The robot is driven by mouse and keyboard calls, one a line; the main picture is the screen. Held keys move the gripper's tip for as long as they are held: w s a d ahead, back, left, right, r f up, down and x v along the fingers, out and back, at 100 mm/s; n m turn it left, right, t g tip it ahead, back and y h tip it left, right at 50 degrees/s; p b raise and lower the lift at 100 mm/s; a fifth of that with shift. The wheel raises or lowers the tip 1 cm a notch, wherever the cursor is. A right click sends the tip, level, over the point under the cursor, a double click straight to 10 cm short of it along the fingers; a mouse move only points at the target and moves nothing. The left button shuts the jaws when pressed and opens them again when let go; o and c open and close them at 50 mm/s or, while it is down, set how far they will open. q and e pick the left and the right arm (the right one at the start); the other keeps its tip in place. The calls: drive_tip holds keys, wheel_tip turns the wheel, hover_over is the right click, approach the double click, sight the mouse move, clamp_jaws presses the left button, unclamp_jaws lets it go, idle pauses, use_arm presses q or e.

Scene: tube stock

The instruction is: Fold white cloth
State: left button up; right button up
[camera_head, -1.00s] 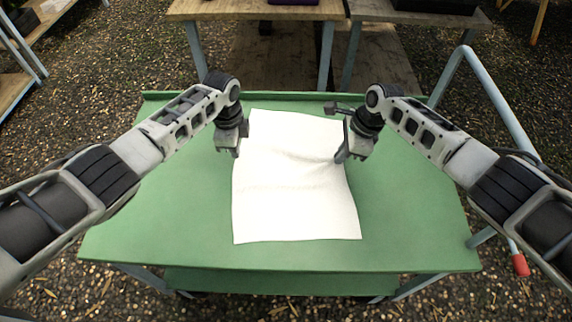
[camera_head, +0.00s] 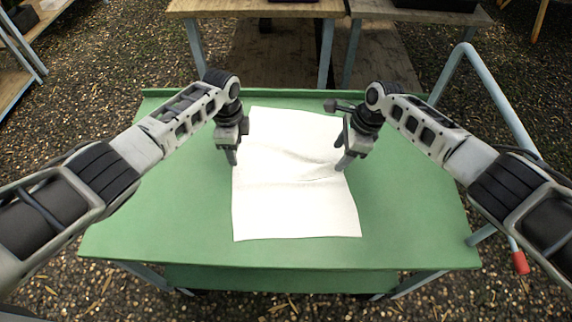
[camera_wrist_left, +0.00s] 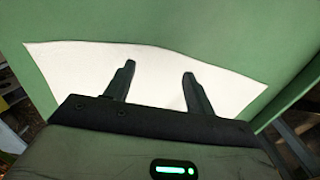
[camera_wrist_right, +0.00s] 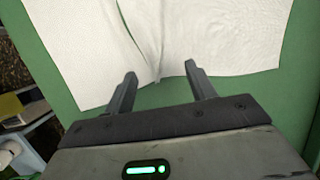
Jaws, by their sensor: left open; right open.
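The white cloth (camera_head: 295,205) lies spread on the green table (camera_head: 180,230), with wrinkles and a slight ridge across its middle. My left gripper (camera_head: 232,160) is at the cloth's left edge, open and empty. In the left wrist view its open fingers (camera_wrist_left: 158,85) show against the cloth (camera_wrist_left: 80,60). My right gripper (camera_head: 342,163) is at the right edge, near the end of the ridge, open. In the right wrist view a crease in the cloth (camera_wrist_right: 220,40) runs toward the gap between its open fingers (camera_wrist_right: 160,85). Whether the fingertips touch the cloth cannot be told.
The green table is bare to the left, right and front of the cloth. It has a raised back edge. A grey-blue rail (camera_head: 500,105) with a red tip (camera_head: 520,263) stands at the right. Wooden tables (camera_head: 255,8) stand beyond the back edge.

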drive_tip(key=o, duration=0.7)
use_arm(q)
drive_tip(key=shift+r+p, duration=2.05)
use_arm(e)
drive_tip(key=shift+h, duration=0.9)
drive_tip(key=shift+d+r, duration=0.2)
drive_tip(key=shift+r, duration=0.75)
drive_tip(key=shift+d+r, duration=0.15)
drive_tip(key=shift+r, duration=0.85)
drive_tip(key=shift+d+r, duration=0.2)
drive_tip(key=shift+r, duration=0.75)
drive_tip(key=shift+r, duration=0.1)
